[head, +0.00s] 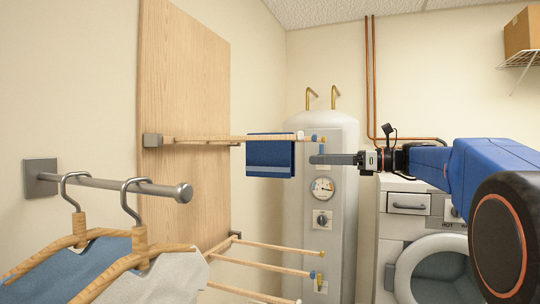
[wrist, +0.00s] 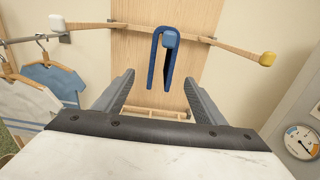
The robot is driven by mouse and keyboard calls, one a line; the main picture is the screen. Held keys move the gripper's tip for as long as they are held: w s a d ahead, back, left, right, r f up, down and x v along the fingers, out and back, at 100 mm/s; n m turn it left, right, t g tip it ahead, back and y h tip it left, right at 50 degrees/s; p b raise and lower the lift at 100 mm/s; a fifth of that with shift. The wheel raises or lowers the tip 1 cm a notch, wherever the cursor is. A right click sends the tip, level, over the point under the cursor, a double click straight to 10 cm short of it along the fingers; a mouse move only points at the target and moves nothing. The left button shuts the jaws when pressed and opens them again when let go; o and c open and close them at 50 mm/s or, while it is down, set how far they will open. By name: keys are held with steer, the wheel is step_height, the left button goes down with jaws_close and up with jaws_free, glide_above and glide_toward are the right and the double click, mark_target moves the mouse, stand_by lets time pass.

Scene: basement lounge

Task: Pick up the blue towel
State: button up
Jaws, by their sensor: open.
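The blue towel (head: 270,156) hangs folded over a wooden bar of the wall rack (head: 205,138), with a paler stripe near its lower edge. In the wrist view the towel (wrist: 165,58) shows edge-on as a narrow upside-down U over the end of a bar. My gripper (head: 316,159) is to the right of the towel in the head view, apart from it. In the wrist view my gripper (wrist: 158,88) is open, with its two fingers on either side of the towel's lower end and nothing between them that I can see held.
Clothes on wooden hangers (head: 130,262) hang from a metal rod (head: 120,186) at the left. A lower rack (head: 262,262) sticks out below the towel. A white boiler (head: 322,225) and a washing machine (head: 430,255) stand behind. A box (head: 522,32) sits on a shelf at upper right.

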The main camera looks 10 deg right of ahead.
glide_toward(270, 159)
steer(key=w+a, duration=0.3)
steer(key=w, duration=0.2)
steer(key=shift+x, duration=2.8)
steer(key=shift+w+d+f, duration=0.1)
steer(key=shift+w+f, duration=0.05)
steer(key=c, duration=1.2)
